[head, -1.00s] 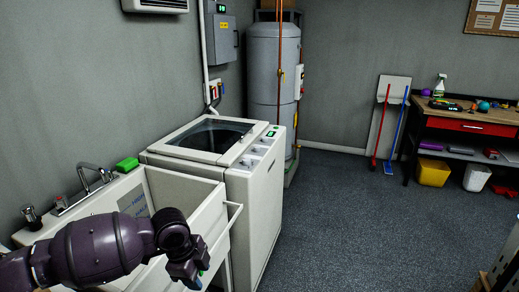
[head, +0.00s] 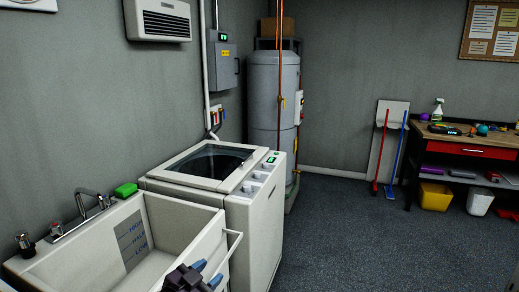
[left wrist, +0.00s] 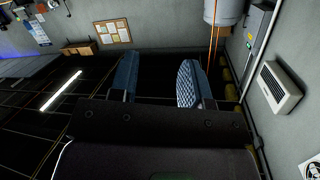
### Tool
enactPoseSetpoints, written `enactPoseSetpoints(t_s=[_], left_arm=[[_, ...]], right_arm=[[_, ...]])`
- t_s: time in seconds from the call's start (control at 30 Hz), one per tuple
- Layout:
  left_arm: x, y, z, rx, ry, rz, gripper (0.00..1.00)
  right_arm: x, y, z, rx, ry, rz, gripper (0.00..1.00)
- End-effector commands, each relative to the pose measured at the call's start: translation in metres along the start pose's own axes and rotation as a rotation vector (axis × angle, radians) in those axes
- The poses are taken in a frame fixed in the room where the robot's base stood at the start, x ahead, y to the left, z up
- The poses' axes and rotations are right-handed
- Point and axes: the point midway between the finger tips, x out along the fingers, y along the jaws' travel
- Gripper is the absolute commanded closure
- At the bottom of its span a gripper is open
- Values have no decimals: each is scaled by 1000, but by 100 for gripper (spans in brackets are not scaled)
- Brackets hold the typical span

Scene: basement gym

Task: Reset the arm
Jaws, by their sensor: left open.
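My left gripper (head: 197,278) shows at the bottom edge of the head view, in front of the white sink's right side. Its two blue fingers are apart with nothing between them. In the left wrist view the same gripper (left wrist: 158,82) is open and empty, its ridged blue pads set wide apart. Most of my left arm is below the head view. My right gripper is not in either view.
A white sink (head: 75,268) with a tap and a green sponge (head: 126,190) stands at the left. A white top-loading washer (head: 255,225) is beside it. A grey tank (head: 273,95) and a workbench (head: 455,142) stand farther back. The floor at right is clear.

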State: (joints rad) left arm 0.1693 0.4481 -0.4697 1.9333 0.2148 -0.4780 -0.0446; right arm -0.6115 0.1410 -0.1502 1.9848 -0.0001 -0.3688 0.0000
Motion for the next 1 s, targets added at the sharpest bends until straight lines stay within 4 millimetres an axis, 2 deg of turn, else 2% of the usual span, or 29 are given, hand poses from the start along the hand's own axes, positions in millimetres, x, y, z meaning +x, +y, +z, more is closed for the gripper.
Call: enactPoseSetpoints(t_s=[0.33, 0.47, 0.63, 0.8, 1.0], left_arm=[[-88, -8, 102, -179, -94, -256, 56], [-131, 0, 149, -239, -192, -332, 56], [-189, 23, 203, -334, -322, -398, 56], [-226, 50, 232, -390, -409, -415, 56], [-240, 60, 242, -402, -443, -415, 56]], right_arm=[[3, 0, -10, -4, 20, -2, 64], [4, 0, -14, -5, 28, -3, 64], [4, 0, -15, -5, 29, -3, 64], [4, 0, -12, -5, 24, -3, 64], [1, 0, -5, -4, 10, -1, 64]])
